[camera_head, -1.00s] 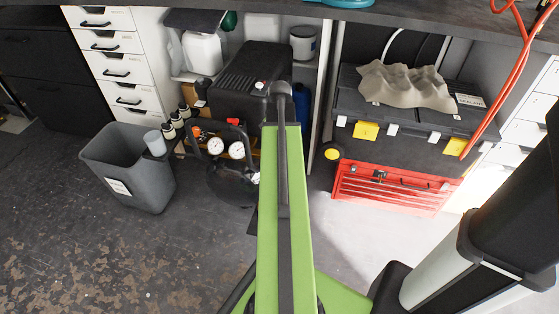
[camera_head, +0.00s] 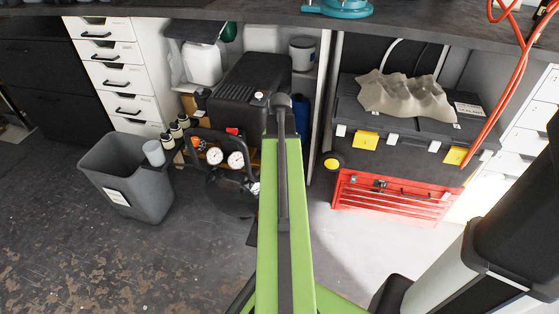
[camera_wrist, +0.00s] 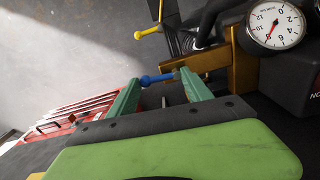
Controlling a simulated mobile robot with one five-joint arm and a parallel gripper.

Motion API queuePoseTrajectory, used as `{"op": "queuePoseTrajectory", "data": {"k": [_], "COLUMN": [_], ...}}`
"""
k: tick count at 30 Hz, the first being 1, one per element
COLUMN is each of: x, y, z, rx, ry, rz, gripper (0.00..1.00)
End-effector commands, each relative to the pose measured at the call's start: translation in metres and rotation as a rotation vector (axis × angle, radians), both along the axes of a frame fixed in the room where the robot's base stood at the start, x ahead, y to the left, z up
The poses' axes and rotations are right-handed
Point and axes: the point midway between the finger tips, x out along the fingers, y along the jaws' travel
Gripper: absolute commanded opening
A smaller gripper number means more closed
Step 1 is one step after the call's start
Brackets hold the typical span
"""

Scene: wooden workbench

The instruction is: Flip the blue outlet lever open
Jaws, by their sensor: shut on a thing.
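The blue outlet lever (camera_wrist: 154,78) shows in the wrist view, with its rounded knob toward the left and its other end toward the brass fitting (camera_wrist: 205,58). My gripper (camera_wrist: 161,76) has its two green fingers on either side of this lever and is shut on it. A yellow lever (camera_wrist: 149,32) stands apart, above the fingers in the picture. In the head view my green arm hides the gripper and the blue lever. The black compressor (camera_head: 240,88) stands behind the arm there.
A pressure gauge (camera_wrist: 275,25) sits near the brass fitting. In the head view a grey bin (camera_head: 125,180) stands left of the compressor. A red tool chest (camera_head: 388,198) is on the right, under black cases. The floor at lower left is clear.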

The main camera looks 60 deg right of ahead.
Motion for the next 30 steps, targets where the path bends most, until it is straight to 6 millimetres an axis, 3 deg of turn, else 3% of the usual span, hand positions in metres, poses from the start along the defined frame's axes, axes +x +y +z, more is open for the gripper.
{"op": "queuePoseTrajectory", "data": {"k": [4, 12, 13, 16, 26, 30], "x": [0.004, 0.004, 0.004, 0.004, 0.003, 0.002], "y": [-0.002, -0.001, -0.001, -0.001, -0.002, -0.002], "z": [0.000, 0.000, 0.000, 0.000, 0.001, 0.012], "rx": [0.002, 0.001, 0.001, 0.001, 0.001, 0.001], "ry": [-0.007, -0.008, -0.008, -0.007, -0.004, -0.003], "rz": [0.094, 0.104, 0.104, 0.103, 0.100, 0.100], "gripper": [0.17, 0.17, 0.62, 0.75, 0.76, 0.76]}}
